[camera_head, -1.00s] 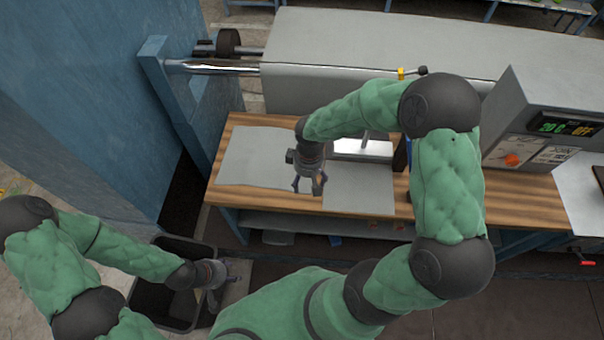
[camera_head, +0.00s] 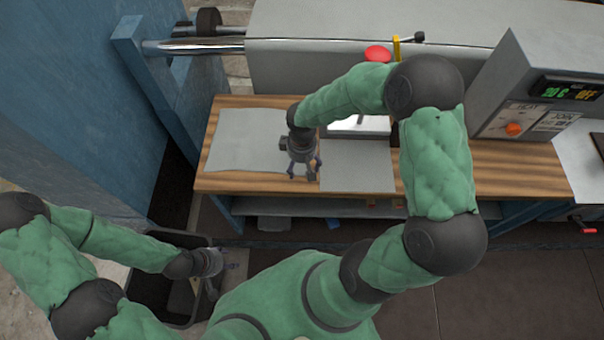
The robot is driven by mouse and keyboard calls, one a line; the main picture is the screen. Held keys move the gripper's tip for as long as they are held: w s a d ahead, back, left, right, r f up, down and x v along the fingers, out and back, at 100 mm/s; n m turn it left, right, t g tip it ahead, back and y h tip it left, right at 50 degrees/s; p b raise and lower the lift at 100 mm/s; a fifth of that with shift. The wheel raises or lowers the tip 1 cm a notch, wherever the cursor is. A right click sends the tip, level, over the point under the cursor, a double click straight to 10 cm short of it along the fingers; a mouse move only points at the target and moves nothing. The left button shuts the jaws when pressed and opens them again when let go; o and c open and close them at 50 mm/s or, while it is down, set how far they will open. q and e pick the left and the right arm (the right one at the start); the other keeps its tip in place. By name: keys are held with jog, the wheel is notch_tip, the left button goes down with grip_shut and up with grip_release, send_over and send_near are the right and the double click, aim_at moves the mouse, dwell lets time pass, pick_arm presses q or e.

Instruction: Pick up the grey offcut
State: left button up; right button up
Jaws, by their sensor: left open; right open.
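Two grey flat pieces lie side by side on the wooden bench top (camera_head: 510,168). The left grey piece (camera_head: 240,140) is wider, with slightly wavy edges. The right grey piece (camera_head: 357,165) is squarer with straight edges. I cannot tell for sure which one is the offcut. My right gripper (camera_head: 303,173) is open and points down near the gap between the two pieces, by the bench's front edge. It covers part of the left piece's right end; whether it touches is unclear. My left gripper (camera_head: 220,262) is open and empty over the right side of a dark bin.
The dark bin (camera_head: 150,300) stands on the floor in front of the bench, at lower left. A blue wall panel (camera_head: 70,110) closes the left side. A large grey machine with a red knob (camera_head: 377,53) and a control box (camera_head: 535,115) stand behind and right.

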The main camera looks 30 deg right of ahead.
aim_at(302, 174)
jog(key=shift+f+b, duration=0.65)
jog(key=shift+f, duration=0.45)
jog(key=shift+f, duration=0.15)
jog(key=shift+f+b, duration=0.2)
jog(key=shift+b, duration=0.1)
jog(key=shift+s, duration=0.1)
jog(key=c, duration=0.7)
jog(key=shift+s+a+f, duration=0.15)
jog(key=shift+s+f, duration=0.05)
jog(key=shift+s, duration=0.1)
grip_shut()
notch_tip(302, 174, up, 12)
jog(key=p, duration=0.9)
jog(key=shift+w+r, duration=0.25)
jog(key=shift+w, duration=0.1)
